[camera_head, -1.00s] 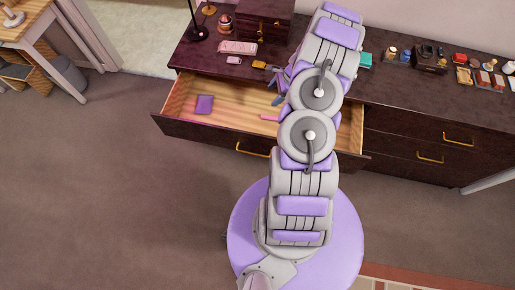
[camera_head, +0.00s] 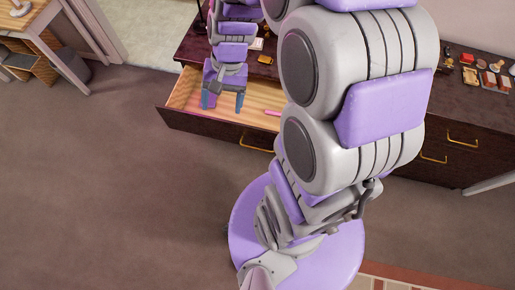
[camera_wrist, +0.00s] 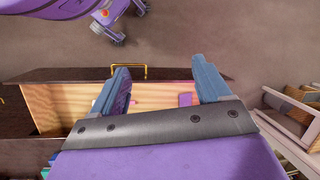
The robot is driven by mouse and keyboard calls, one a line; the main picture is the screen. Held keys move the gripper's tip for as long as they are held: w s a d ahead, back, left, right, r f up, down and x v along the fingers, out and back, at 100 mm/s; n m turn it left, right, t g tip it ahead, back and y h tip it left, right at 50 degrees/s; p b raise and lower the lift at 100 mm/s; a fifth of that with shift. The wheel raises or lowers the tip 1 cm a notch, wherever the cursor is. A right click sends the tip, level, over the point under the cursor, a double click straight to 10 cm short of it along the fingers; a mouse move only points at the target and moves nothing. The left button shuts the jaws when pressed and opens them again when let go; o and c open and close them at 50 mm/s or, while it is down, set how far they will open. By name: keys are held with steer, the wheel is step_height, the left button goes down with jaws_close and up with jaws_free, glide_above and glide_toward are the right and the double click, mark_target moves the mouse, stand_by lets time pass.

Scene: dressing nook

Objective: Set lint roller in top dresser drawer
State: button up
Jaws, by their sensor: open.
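The top dresser drawer (camera_head: 178,96) is pulled open, with a pale wood inside. A slim pink piece (camera_head: 272,113) lies on the drawer floor; it may be the lint roller, but I see too little of it to be sure. My gripper (camera_head: 222,103) is over the left part of the drawer, pointing down, open with nothing between its fingers. In the wrist view my gripper (camera_wrist: 160,68) shows both blue fingers spread above the drawer (camera_wrist: 55,105). A flat purple item (camera_wrist: 186,99) lies in the drawer beyond the fingers; my gripper hides it in the head view.
The dark dresser top (camera_head: 460,100) holds several small items at the right. My arm covers its middle. A side table (camera_head: 35,25) and a bin (camera_head: 72,64) stand at the far left. The floor (camera_head: 110,160) before the drawer is clear.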

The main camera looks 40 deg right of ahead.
steer(key=s+a+r+n+h, duration=0.1)
steer(key=s+r+n, duration=0.1)
steer(key=s, duration=0.7)
steer(key=s+a+r+n+h, duration=0.1)
steer(key=s+r+n+h, duration=0.1)
steer(key=s+n, duration=0.3)
steer(key=s, duration=0.4)
steer(key=shift+s+r+g, duration=0.3)
steer(key=shift+r+g, duration=0.1)
steer(key=shift+a+f+b, duration=0.1)
steer(key=shift+f+b, duration=0.15)
steer(key=shift+b, duration=0.3)
steer(key=shift+c, duration=0.4)
